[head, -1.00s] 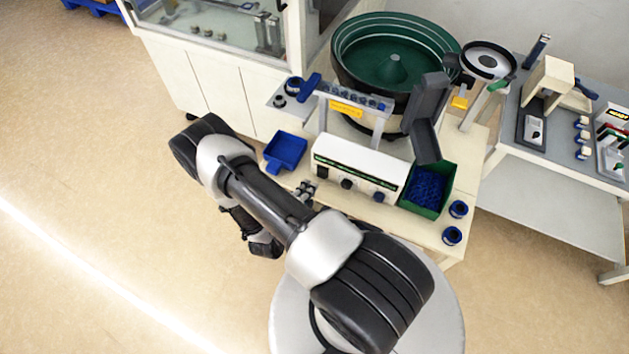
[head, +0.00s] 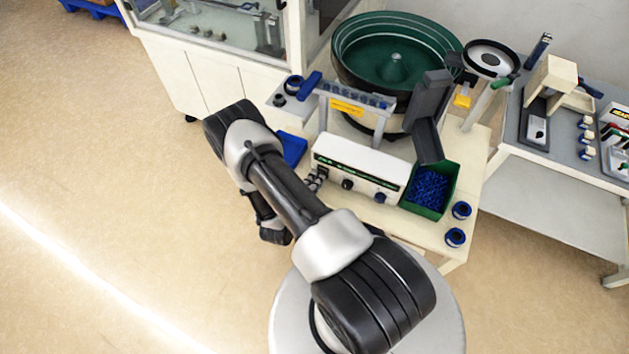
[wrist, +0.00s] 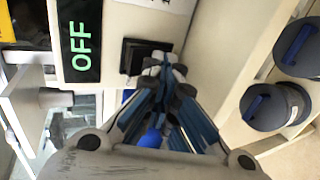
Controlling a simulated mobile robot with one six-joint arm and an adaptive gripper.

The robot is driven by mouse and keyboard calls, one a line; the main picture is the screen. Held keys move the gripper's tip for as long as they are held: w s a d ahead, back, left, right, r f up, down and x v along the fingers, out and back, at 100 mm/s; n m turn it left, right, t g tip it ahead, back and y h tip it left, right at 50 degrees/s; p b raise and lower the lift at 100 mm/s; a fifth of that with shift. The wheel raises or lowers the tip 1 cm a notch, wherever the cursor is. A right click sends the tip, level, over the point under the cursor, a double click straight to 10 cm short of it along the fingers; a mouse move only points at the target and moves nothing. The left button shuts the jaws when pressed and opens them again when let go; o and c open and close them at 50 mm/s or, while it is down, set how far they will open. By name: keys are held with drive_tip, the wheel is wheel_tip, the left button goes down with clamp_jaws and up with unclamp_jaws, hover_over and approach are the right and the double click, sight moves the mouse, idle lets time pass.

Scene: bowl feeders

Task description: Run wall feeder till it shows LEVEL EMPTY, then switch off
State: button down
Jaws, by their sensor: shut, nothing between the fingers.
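The feeder is a green bowl (head: 375,58) on a dark drum at the back of the bench. Its white control box (head: 360,160) stands in front, with dark knobs on its face. In the wrist view a dark display (wrist: 79,42) on the box reads OFF in green letters. Beside it is a black rocker switch (wrist: 135,58). My gripper (head: 316,179) is at the left end of the box's front. In the wrist view my gripper (wrist: 167,68) is shut and empty, its tips beside and overlapping the switch; I cannot tell whether they touch it.
A green bin (head: 430,190) of blue parts stands right of the box under a grey chute (head: 425,130). A blue tray (head: 293,149) is partly behind my arm. Open floor lies left.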

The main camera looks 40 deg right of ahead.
drive_tip(key=shift+r, duration=0.2)
drive_tip(key=shift+r+p, duration=0.6)
drive_tip(key=shift+r, duration=0.15)
drive_tip(key=shift+a, duration=0.1)
